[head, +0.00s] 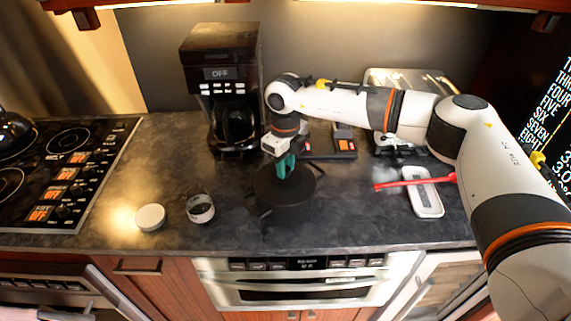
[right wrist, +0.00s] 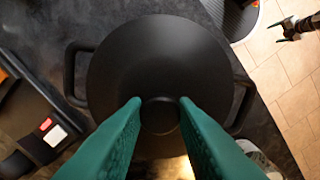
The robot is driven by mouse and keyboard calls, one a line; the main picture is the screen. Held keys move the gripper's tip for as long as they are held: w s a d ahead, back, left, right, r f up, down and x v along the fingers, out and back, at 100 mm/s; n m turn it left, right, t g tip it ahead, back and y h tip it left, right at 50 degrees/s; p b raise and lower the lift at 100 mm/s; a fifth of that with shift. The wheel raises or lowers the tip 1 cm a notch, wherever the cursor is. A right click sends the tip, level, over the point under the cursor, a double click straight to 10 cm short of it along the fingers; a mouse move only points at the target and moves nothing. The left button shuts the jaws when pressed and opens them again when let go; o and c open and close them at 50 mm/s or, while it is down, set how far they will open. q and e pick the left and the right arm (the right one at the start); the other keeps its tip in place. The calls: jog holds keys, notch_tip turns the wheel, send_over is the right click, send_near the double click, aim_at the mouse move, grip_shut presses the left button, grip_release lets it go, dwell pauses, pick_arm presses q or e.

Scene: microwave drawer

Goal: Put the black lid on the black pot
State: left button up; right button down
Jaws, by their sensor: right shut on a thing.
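The black pot (head: 270,213) stands on the dark counter near its front edge, below my right gripper. Its two side handles show beyond the lid in the right wrist view, one of them at the left (right wrist: 72,75). The round black lid (right wrist: 160,60) is over the pot and hides its opening. I cannot tell whether the lid rests fully on the rim. My right gripper (head: 285,167), with green fingers, is shut on the lid's knob (right wrist: 160,115). What seems to be my left gripper (right wrist: 288,30) shows small and dark over the floor; its opening is unclear.
A white round thing (head: 150,217) and a small dark cup (head: 201,208) stand left of the pot. A coffee maker (head: 222,85) is behind. A white tray (head: 425,195) and a red-handled tool (head: 415,182) lie to the right. The stove (head: 65,175) is far left.

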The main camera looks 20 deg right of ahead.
dwell(0.4)
jog(key=c, duration=0.6)
grip_release()
jog(key=shift+r+p, duration=1.65)
jog(key=shift+r, duration=1.85)
